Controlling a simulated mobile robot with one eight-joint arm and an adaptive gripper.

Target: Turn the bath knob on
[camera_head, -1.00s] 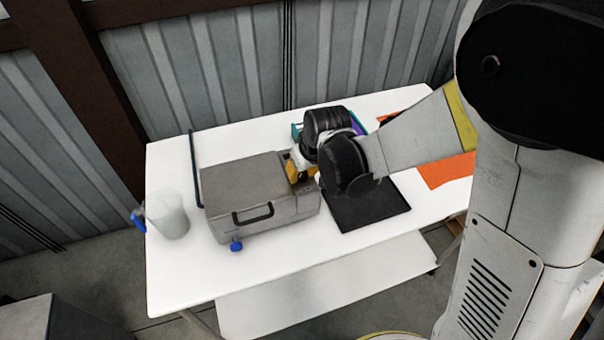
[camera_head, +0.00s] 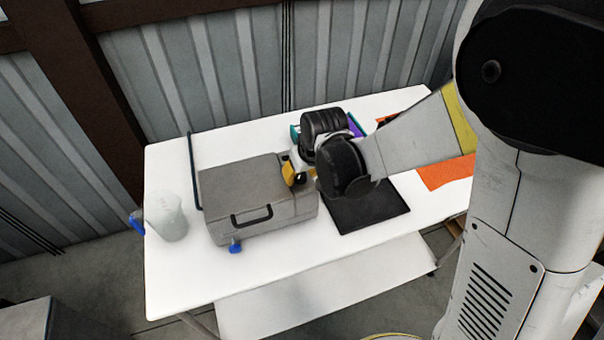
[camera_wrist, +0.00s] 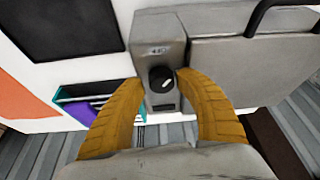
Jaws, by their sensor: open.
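The bath is a grey box (camera_head: 245,185) with a black handle on its front, standing on the white table. Its knob (camera_wrist: 161,79) is round and black with a light mark, on the narrow control panel at the box's end, below a small display. My gripper (camera_wrist: 163,90) has yellow fingers, open, one on each side of the knob in the wrist view. I cannot tell whether either finger touches the knob. In the head view, my gripper (camera_head: 291,170) is at the right end of the box, and my wrist hides the knob.
A translucent jug (camera_head: 166,216) with a blue handle stands at the table's left edge. A black mat (camera_head: 370,212) lies right of the box, an orange sheet (camera_head: 445,174) farther right. A teal rack with a purple item (camera_wrist: 85,108) is behind my wrist. A blue tap (camera_head: 235,246) sticks out in front.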

